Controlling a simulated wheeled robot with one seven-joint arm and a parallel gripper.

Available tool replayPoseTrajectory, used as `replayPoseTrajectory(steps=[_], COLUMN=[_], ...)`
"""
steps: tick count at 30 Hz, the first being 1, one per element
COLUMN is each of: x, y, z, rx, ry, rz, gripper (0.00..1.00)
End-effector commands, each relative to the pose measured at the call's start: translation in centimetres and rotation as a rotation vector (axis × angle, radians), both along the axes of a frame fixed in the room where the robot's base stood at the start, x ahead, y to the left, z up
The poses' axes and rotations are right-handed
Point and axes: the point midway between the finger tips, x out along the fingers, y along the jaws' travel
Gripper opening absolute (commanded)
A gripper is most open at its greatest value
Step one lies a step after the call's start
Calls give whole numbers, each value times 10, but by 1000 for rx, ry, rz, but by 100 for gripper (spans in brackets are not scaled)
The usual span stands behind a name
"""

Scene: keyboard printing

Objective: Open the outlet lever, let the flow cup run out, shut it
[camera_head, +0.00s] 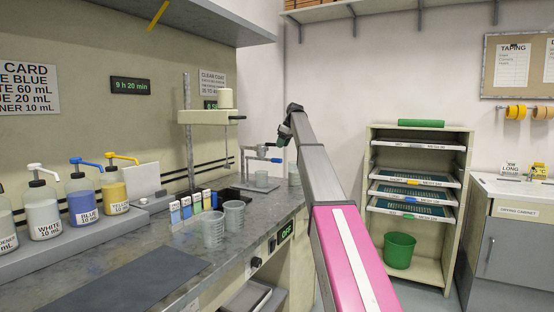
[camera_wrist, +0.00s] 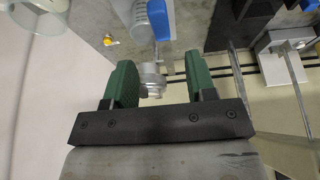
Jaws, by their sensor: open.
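The flow cup (camera_head: 262,150) is held on a small metal stand at the back of the bench. Its outlet lever has a blue end (camera_head: 277,160), which also shows at the top of the wrist view (camera_wrist: 158,20). My gripper (camera_head: 285,138) is at the right of the stand. In the wrist view my gripper (camera_wrist: 160,82) has its green fingers apart, with a silvery metal fitting (camera_wrist: 152,80) beyond and between them. I cannot tell whether either finger touches it. The lever's exact position is unclear.
Clear cups (camera_head: 214,228) stand near the bench front. Pump bottles (camera_head: 83,200) line the left. A taller stand (camera_head: 187,130) rises left of the flow cup. A translucent container (camera_wrist: 40,12) is at the wrist view's upper left. A shelf rack (camera_head: 418,135) stands to the right.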

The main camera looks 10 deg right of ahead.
Motion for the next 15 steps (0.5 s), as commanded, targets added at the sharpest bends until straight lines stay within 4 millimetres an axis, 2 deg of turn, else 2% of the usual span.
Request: replayPoseTrajectory(steps=[9, 15], x=[12, 18], y=[18, 25], z=[-52, -74], rx=[0, 0], ry=[0, 0], rz=[0, 0], gripper=[51, 51])
